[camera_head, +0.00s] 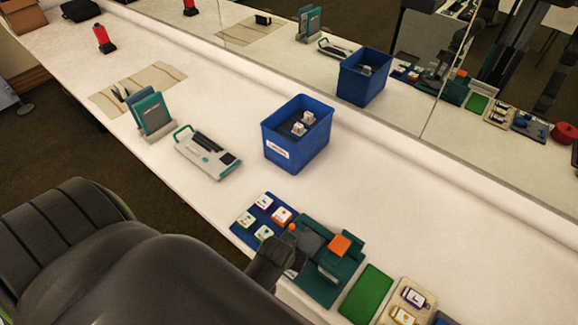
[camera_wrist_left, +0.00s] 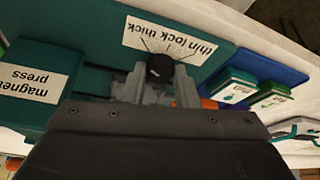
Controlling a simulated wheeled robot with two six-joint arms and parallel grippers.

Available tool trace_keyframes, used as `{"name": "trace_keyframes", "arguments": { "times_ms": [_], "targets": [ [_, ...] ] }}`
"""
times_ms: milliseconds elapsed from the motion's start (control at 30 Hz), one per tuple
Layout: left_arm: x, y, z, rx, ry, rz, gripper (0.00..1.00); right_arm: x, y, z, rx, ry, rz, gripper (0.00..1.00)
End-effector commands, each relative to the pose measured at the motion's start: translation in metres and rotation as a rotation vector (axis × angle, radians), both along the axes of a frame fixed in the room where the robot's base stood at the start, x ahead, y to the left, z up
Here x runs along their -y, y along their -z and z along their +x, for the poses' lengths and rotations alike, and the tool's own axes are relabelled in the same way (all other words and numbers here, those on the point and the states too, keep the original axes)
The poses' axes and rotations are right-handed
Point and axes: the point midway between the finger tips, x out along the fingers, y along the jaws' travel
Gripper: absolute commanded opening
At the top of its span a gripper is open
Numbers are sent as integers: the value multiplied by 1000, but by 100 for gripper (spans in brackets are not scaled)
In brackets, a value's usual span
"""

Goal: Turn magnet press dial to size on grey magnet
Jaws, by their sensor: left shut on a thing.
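The teal magnet press (camera_head: 342,268) stands at the lower middle of the head view, with an orange block (camera_head: 340,245) on top. In the left wrist view the press (camera_wrist_left: 95,40) bears a "magnet press" label and a "thin lock thick" label. The black dial (camera_wrist_left: 160,68) sits beside the thin/lock/thick label. My left gripper (camera_wrist_left: 157,84) is shut on the dial, one finger on each side; the head view shows this gripper (camera_head: 287,256) at the press's left side. The dial's exact pointing is hidden. I cannot tell which piece is the grey magnet.
A blue tray (camera_head: 241,226) with several tiles lies left of the press. A green pad (camera_head: 365,293) and a tan tray (camera_head: 392,304) lie to its right. A blue bin (camera_head: 309,151) stands behind, before a mirror. The right rear counter is clear.

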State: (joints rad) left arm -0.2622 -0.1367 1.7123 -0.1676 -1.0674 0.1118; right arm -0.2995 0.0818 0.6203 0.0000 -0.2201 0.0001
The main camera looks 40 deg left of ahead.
Motion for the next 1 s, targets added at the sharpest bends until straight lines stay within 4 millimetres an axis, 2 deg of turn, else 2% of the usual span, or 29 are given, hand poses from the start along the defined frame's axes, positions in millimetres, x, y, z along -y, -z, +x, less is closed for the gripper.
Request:
{"name": "trace_keyframes", "arguments": {
  "times_ms": [467,500,667,1000],
  "targets": [
    [0,-1,1,3,-17,0,4,0,-2,0,0,0,0,36],
    [0,-1,1,3,-17,0,28,0,-2,0,0,0,0,36],
    [0,-1,1,3,-16,0,48,0,-2,0,0,0,0,36],
    [0,-3,1,1,-15,0,48,-1,-4,0,0,1,1,36]
  ]
}}
